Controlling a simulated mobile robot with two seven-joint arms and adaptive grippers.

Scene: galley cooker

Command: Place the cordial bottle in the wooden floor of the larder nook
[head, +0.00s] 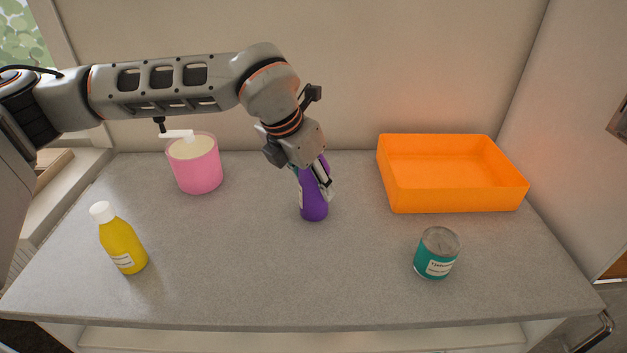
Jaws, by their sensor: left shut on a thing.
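A purple bottle (313,206), which I take to be the cordial bottle, stands near upright at the middle of the grey worktop (250,270). My left gripper (316,182) reaches down from above and is shut on its upper part. The gripper hides the bottle's top and part of its label. The bottle's base appears at the worktop surface; I cannot tell whether it touches. I cannot make out the larder nook's wooden floor for sure; a strip of wood (616,268) shows at the lower right edge. My right gripper is not in view.
A yellow bottle (122,245) with a white cap stands at front left. A pink canister (196,170) stands behind it. An empty-looking orange tray (455,195) is at back right, with a teal tin (436,255) in front. The front middle of the worktop is clear.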

